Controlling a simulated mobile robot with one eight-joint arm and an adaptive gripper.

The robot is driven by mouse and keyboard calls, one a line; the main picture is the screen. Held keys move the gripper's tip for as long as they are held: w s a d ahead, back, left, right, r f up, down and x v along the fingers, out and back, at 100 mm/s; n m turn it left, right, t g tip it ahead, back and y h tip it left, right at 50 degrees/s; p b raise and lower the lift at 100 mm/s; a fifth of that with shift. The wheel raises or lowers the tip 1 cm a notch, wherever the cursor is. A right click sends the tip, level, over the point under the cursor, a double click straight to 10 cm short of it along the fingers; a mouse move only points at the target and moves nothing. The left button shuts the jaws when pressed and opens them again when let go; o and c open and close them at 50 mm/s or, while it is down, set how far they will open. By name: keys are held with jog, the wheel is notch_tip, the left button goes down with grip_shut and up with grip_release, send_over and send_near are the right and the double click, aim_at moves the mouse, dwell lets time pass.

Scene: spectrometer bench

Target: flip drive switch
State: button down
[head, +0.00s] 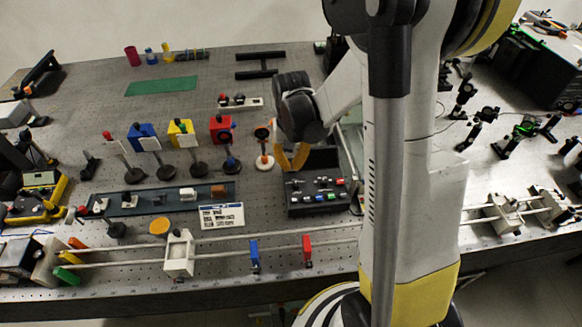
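A black control box (318,203) sits on the perforated bench just left of my arm. Several small switches and knobs, with red, green and white parts, are on its top; I cannot tell which one is the drive switch. A dark upright panel (322,160) stands behind it. My gripper (291,165) points down above the back left of the box, its two orange fingers apart with nothing seen between them. It appears not to touch the switches. My arm hides what lies right of the box.
Red, yellow and blue blocks (141,133) and stands on round bases are left of my gripper. A white card (221,216) lies left of the box. A green mat (161,86) lies farther back.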

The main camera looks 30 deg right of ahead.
jog(key=shift+f+b, duration=0.45)
jog(key=shift+f, duration=0.1)
jog(key=shift+r+p, duration=2.5)
jog(key=shift+r, duration=1.1)
jog(key=shift+f, duration=0.1)
